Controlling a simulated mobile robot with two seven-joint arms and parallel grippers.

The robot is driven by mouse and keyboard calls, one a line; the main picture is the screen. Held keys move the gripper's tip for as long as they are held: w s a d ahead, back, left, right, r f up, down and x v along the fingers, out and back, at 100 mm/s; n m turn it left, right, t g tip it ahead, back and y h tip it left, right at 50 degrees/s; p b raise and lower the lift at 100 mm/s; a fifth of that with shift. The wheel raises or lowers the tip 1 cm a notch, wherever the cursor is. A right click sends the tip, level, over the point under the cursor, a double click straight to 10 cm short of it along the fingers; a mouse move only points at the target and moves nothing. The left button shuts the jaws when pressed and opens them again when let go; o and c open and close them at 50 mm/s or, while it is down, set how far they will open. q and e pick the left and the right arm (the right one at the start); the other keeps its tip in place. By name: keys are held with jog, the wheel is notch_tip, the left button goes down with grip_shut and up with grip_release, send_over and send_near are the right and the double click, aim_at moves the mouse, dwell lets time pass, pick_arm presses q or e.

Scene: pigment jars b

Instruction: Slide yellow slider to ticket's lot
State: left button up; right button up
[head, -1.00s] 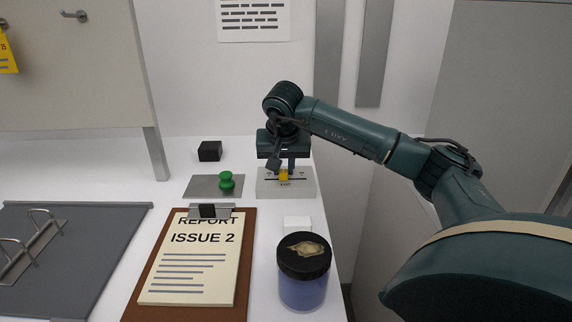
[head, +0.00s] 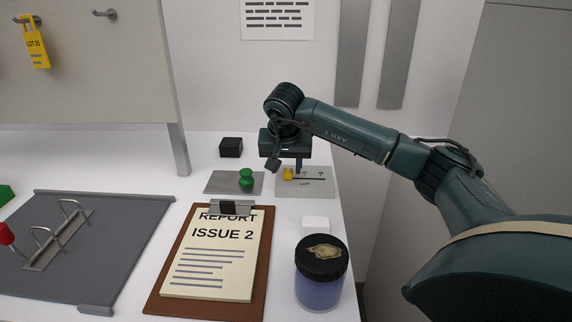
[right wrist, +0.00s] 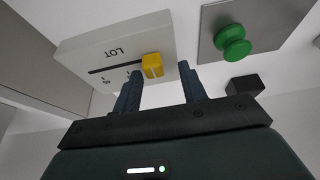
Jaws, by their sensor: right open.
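The yellow slider (head: 288,173) sits at the left end of the slot in a pale block (head: 318,190) marked LOT; it also shows in the right wrist view (right wrist: 152,66). In that view the slot runs left from it, with small marks too blurred to read surely. The yellow ticket (head: 37,52) hangs from a hook at upper left and reads LOT 15. My right gripper (head: 298,167) is open just over the block. In the right wrist view the slider shows between its fingertips, nearer the left finger; contact cannot be told. My left gripper is out of view.
A green knob on a metal plate (head: 215,187) stands left of the block, a black cube (head: 231,147) behind it. A clipboard (head: 160,307), a white box (head: 315,223) and a black-lidded jar (head: 320,292) are in front. A grey binder (head: 120,215) lies left.

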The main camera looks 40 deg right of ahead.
jog(key=shift+r, duration=0.1)
jog(key=v, duration=1.3)
